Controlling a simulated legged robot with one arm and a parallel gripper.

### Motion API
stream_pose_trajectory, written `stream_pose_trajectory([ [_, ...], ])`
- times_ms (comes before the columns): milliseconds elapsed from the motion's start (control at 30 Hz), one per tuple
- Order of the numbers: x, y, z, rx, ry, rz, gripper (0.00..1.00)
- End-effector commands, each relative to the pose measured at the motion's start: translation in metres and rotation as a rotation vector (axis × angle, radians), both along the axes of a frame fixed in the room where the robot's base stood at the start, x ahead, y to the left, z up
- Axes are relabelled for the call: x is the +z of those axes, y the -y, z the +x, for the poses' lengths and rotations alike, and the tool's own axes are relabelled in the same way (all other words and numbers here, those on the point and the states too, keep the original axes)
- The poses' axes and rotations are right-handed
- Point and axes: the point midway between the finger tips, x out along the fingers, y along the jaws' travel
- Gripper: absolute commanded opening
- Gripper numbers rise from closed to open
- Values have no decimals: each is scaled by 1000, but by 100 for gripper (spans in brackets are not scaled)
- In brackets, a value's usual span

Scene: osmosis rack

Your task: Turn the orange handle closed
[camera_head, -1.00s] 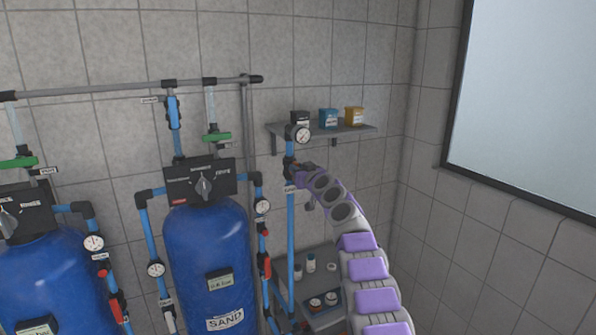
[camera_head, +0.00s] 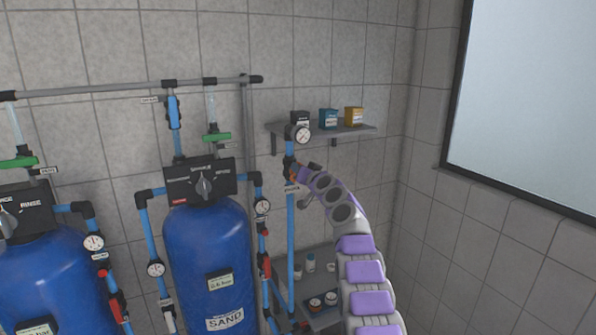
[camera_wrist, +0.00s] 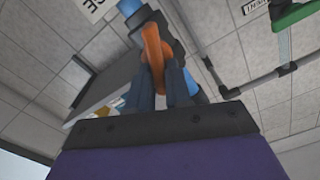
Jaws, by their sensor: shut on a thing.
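The orange handle (camera_wrist: 153,50) shows in the wrist view, on a black valve body on a blue pipe. My gripper (camera_wrist: 162,90) is shut on the lower end of the orange handle, with a dark finger on each side of it. In the head view, my gripper (camera_head: 298,172) is at the upper part of the vertical blue pipe (camera_head: 290,230), just below a round gauge (camera_head: 300,134).
A wall shelf (camera_head: 345,131) with several small boxes is just above and right of my gripper. The blue sand tank (camera_head: 208,260) stands to the left. A lower shelf with jars (camera_head: 316,302) is below.

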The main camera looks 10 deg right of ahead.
Motion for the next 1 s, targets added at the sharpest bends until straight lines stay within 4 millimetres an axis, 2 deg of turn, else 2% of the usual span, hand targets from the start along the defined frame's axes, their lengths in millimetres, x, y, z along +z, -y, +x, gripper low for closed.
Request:
stream_pose_trajectory([
  [1000, -10, 13, 3, -4, -283, 890, 0],
])
